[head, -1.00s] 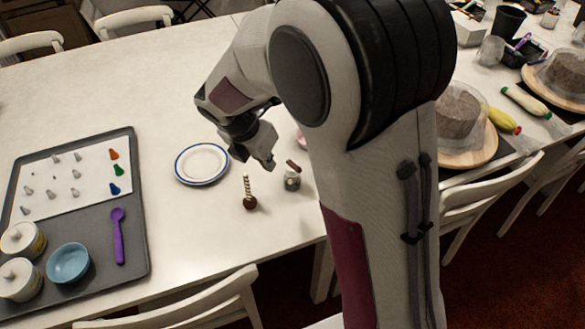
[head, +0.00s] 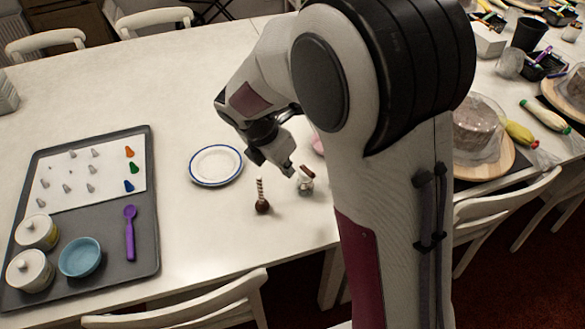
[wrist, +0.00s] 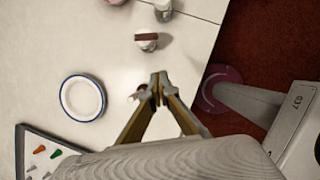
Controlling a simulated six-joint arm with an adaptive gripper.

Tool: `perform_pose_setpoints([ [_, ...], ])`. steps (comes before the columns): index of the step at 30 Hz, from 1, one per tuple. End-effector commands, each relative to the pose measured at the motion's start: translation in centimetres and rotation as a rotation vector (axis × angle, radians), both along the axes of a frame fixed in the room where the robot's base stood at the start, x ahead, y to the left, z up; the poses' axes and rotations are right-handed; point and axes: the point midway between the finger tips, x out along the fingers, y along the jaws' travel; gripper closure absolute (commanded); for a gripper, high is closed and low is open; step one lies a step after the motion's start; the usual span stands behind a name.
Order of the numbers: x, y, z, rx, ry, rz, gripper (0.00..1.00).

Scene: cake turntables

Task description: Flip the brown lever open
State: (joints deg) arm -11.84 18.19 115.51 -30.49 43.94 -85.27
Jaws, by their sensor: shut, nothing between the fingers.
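The brown lever (head: 307,171) sits on top of a small grey-white holder (head: 306,187) on the white table. In the wrist view the lever (wrist: 147,37) is a short brown bar across the top of the holder (wrist: 148,47). My gripper (head: 289,170) is shut and empty, just left of the lever in the head view. In the wrist view its fingertips (wrist: 159,78) lie below the lever in the picture, seemingly apart from it. In the head view the fingertips are close to the holder, and contact cannot be told.
A brown ball with a striped stick (head: 262,206) stands near the gripper, partly hidden in the wrist view. A blue-rimmed plate (head: 216,166) lies to the left. A grey tray (head: 95,210) is farther left. A clear jar (wrist: 163,8) stands beyond the lever in the wrist view.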

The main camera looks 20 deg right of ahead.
Motion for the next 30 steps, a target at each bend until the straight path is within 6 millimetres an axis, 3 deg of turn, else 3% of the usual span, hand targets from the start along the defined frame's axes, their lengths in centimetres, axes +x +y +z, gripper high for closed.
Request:
perform_pose_setpoints([
  [25,1.6,-3.1,-9.0,0.001,0.003,-0.001,1.0],
  [30,2.6,-4.9,-8.8,0.001,0.0,-0.003,1.0],
])
